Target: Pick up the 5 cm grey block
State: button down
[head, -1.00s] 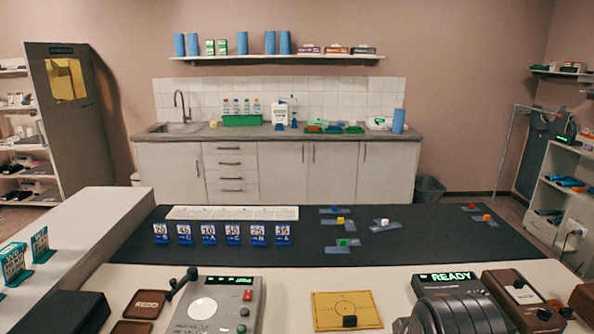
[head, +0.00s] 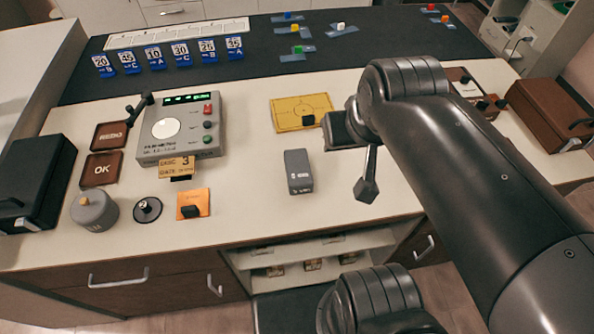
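A grey block (head: 298,172) lies on the pale counter in the head view, near the middle, in front of the yellow plate. It has small pale marks near its front end. My arm reaches in from the right. What looks like part of my gripper (head: 367,187), a dark finger-like piece, hangs to the right of the block, apart from it. Nothing is seen touching the block.
A yellow plate (head: 289,117) with a black piece lies behind the block. The grey machine (head: 157,141) stands to its left. An orange plate (head: 193,204), a black round knob (head: 147,209) and a grey cylinder (head: 94,213) are at left front. Counter around the block is clear.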

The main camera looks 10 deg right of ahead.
jog(key=c, duration=2.2)
grip_release()
jog(key=shift+c, duration=1.8)
grip_release()
jog(key=g, duration=0.7)
send_over(298, 165)
notch_tip(298, 165, down, 15)
jog(key=f, duration=0.5)
jog(key=shift+w+a+f, duration=0.1)
jog(key=shift+a+f, duration=0.1)
jog(key=shift+f, duration=0.05)
jog(key=shift+s+d+f, duration=0.1)
jog(key=shift+f, duration=1.2)
jog(key=shift+s+d+f, duration=0.1)
jog(key=shift+f, duration=1.2)
